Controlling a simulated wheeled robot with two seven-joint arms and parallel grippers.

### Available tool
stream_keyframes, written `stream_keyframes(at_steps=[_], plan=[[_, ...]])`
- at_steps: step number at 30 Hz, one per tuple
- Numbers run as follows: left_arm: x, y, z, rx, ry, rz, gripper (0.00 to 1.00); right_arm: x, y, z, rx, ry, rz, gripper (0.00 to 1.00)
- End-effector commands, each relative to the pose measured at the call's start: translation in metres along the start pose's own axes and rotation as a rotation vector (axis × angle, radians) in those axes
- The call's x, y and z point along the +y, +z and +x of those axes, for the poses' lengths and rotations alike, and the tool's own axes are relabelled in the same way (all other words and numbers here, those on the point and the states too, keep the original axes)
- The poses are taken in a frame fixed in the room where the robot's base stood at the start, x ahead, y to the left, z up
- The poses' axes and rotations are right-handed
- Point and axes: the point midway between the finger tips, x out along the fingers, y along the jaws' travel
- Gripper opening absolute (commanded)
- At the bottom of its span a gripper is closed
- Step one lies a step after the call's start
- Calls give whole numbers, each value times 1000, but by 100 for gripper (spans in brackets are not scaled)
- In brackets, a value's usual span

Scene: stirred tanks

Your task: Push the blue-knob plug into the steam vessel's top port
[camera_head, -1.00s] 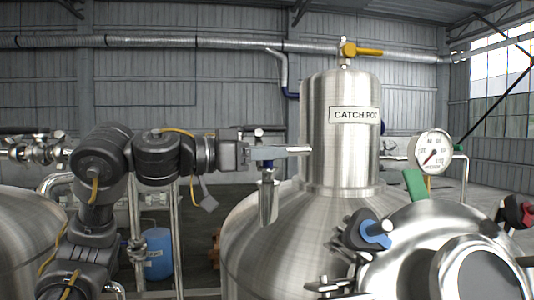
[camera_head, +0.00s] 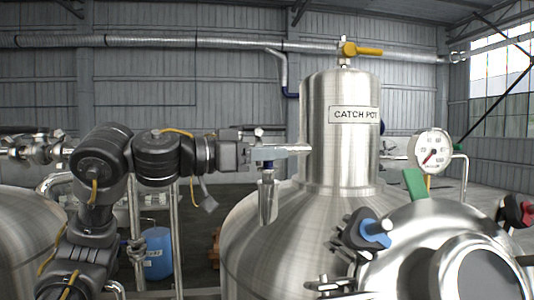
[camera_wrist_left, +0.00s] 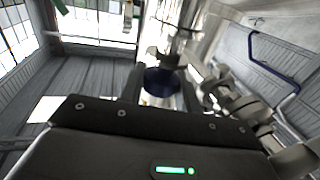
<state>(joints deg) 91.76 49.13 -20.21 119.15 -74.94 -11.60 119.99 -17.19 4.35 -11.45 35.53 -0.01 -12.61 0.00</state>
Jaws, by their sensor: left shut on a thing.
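My left gripper (camera_head: 287,149) reaches in from the left and is shut on the blue-knob plug. The plug's metal body (camera_head: 268,203) hangs upright below the fingers, with a little blue showing at its top. In the left wrist view the blue knob (camera_wrist_left: 161,82) sits between the fingers. The plug appears in front of the large steel vessel (camera_head: 265,235) marked CATCH POT. I cannot tell which vessel is the steam vessel, and no top port can be made out clearly. My right gripper is not in view.
A steel lid (camera_head: 420,235) with a blue-handled clamp (camera_head: 368,230) fills the lower right. A pressure gauge (camera_head: 432,150) and a green handle (camera_head: 414,186) stand behind it. A yellow-handled valve (camera_head: 360,50) tops the catch pot. A blue drum (camera_head: 158,254) stands behind pipes.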

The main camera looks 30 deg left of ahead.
Motion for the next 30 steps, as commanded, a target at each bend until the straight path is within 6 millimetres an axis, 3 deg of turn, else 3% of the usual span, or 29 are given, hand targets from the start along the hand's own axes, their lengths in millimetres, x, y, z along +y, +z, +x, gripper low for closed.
stream_keyframes(at_steps=[13,14,19,30], plan=[[1,15,1,-3,5,-3,0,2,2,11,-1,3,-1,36],[1,15,1,-4,5,-3,35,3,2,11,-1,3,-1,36],[0,16,2,-6,4,-4,58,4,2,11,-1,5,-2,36],[-1,17,1,-7,2,-4,58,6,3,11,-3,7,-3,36]])
